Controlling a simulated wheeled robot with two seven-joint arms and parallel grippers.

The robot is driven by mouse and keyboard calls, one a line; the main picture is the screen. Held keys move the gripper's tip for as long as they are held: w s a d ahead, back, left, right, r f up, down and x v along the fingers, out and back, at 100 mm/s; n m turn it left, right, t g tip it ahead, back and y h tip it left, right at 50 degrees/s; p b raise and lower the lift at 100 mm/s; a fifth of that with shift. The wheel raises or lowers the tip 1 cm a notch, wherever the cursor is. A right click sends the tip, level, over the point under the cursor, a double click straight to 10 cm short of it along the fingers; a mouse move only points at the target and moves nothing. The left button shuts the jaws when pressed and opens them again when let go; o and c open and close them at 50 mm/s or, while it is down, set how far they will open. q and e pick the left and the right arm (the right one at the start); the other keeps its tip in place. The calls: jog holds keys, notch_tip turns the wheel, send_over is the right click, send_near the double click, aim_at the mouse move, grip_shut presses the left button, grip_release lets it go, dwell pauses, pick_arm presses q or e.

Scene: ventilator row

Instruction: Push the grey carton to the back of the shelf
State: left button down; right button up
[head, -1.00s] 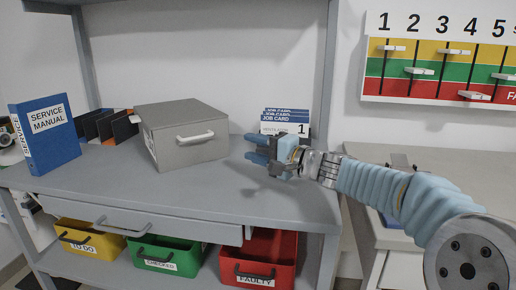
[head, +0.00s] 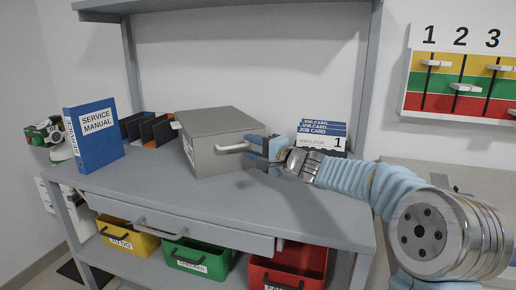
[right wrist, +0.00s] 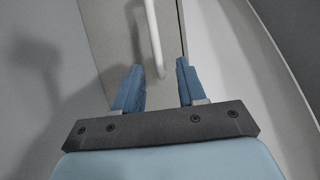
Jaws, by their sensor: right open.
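The grey carton (head: 207,128) is a box with a white bar handle (head: 236,148) on its front face. It stands on the grey worktop (head: 160,195), turned at an angle. My right gripper (head: 254,152) is open at the right end of the handle, close to the carton's front. In the right wrist view the handle (right wrist: 152,35) runs down between the two blue fingers (right wrist: 157,70). I cannot tell whether the fingers touch the handle or the carton. My left gripper is not in view.
A blue service manual (head: 94,138) and dark upright folders (head: 150,130) stand left of the carton. Job cards (head: 322,136) stand at the back right. Yellow (head: 128,238), green (head: 198,262) and red (head: 290,268) bins sit below. The worktop's front is clear.

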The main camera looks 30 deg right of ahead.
grip_shut()
dwell(0.4)
jog(key=shift+d, duration=0.45)
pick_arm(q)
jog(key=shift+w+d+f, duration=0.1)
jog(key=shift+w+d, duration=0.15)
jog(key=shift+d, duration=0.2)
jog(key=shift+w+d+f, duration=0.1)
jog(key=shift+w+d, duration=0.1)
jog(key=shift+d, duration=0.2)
pick_arm(e)
jog(key=shift+w+d, duration=0.25)
jog(key=shift+d, duration=0.2)
jog(key=shift+w+d, duration=0.2)
jog(key=shift+d, duration=0.25)
